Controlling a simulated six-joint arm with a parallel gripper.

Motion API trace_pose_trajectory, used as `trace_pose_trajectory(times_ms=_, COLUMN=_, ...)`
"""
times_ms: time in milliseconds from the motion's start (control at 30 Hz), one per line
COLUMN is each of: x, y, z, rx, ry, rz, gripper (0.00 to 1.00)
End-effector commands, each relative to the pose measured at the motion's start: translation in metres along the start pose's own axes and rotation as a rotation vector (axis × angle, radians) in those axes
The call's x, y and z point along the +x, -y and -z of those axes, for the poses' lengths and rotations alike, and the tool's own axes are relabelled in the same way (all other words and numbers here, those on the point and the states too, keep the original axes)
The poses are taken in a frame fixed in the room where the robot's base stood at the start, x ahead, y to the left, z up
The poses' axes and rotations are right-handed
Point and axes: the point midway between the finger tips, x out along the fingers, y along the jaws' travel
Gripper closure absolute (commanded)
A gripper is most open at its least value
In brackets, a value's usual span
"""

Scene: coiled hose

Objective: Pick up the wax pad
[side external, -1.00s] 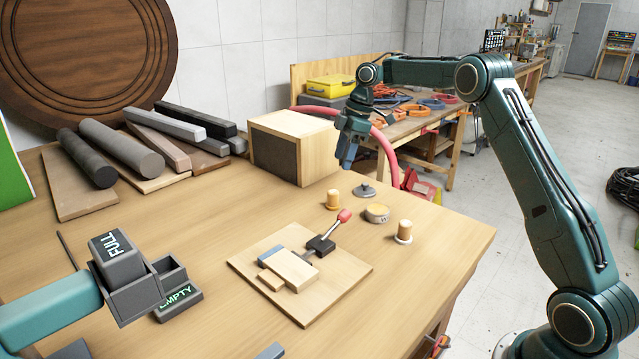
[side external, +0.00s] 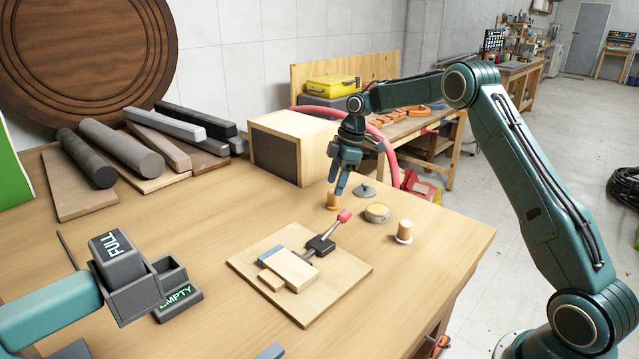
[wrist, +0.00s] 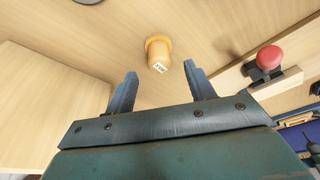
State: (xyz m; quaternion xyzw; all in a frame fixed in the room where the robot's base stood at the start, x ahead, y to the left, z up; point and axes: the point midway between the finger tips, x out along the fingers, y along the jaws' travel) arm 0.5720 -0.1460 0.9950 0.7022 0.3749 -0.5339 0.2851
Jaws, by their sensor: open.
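Two small tan pads with knob-like bodies stand on the bench in the side view: one on a yellow-orange base (side external: 333,203), one on a whitish base (side external: 404,232). The orange-based one shows in the wrist view (wrist: 158,49) with a small white label, too small to read surely; I cannot tell for certain which is the wax pad. My gripper (side external: 341,190) is open and empty, pointing down just above and beside the orange-based pad.
A round labelled tin (side external: 377,212) and a grey knobbed lid (side external: 365,190) stand close by. A clamp with a red handle (side external: 344,216) sits on a board in front. A wooden box (side external: 310,150) stands behind left.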

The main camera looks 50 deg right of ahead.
Motion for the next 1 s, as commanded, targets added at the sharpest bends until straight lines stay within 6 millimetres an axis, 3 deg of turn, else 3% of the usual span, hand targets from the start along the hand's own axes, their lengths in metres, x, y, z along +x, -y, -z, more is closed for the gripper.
trace_pose_trajectory(times_ms=400, x=0.042, y=0.001, z=-0.002, rx=0.000, ry=0.000, rz=0.001, gripper=0.46)
trace_pose_trajectory(times_ms=933, x=0.043, y=0.001, z=-0.002, rx=-0.001, ry=0.000, rz=0.000, gripper=0.46)
trace_pose_trajectory(times_ms=1000, x=0.043, y=0.000, z=-0.002, rx=-0.001, ry=0.000, rz=0.000, gripper=0.60)
